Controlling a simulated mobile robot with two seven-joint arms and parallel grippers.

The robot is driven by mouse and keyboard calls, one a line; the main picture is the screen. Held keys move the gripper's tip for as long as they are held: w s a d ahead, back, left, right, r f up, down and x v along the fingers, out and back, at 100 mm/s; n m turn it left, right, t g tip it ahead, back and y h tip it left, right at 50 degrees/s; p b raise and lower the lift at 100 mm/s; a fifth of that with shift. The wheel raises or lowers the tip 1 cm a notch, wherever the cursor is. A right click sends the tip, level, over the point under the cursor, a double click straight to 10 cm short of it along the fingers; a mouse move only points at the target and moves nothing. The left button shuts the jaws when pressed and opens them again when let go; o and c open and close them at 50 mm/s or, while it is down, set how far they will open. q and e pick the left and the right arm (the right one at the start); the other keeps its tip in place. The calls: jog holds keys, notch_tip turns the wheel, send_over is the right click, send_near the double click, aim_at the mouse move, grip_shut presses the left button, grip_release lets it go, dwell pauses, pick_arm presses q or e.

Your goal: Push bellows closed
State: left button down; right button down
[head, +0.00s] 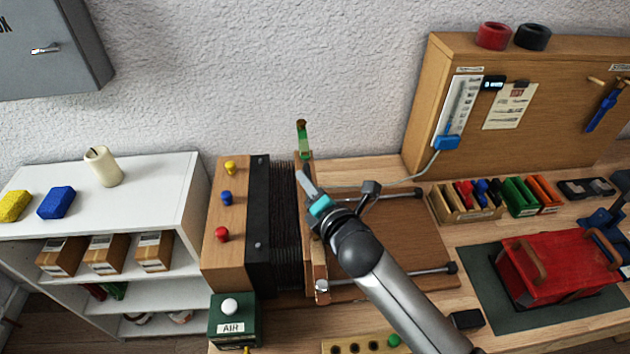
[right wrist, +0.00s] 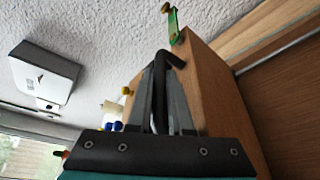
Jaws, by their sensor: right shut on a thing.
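The bellows (head: 284,235) are black pleats between a fixed wooden block (head: 215,250) with a black panel and an upright wooden end board (head: 318,270). The pleats form a narrow dark band, still visible between the two. My right gripper (head: 309,182) is at the upper part of the end board. In the right wrist view, its fingers (right wrist: 160,75) are shut on a black bar handle (right wrist: 171,60) beside the wooden board (right wrist: 228,105). A green lever (head: 303,138) stands at the board's top. My left gripper is not in view.
Metal rods (head: 430,268) lie along a wooden base right of the end board. Yellow, blue and red knobs (head: 222,234) are on the block. A green AIR box (head: 233,312) stands in front. A red case (head: 550,270) sits at right; a white shelf (head: 150,190) at left.

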jog(key=shift+s+a, duration=0.1)
jog(key=shift+a, duration=0.15)
jog(key=c, duration=0.8)
grip_release()
jog(key=shift+c, duration=0.2)
jog(key=shift+d, duration=0.1)
jog(key=shift+s+d+r, duration=0.1)
jog(key=shift+s, duration=0.2)
jog(key=v, duration=1.4)
jog(key=shift+s, duration=0.2)
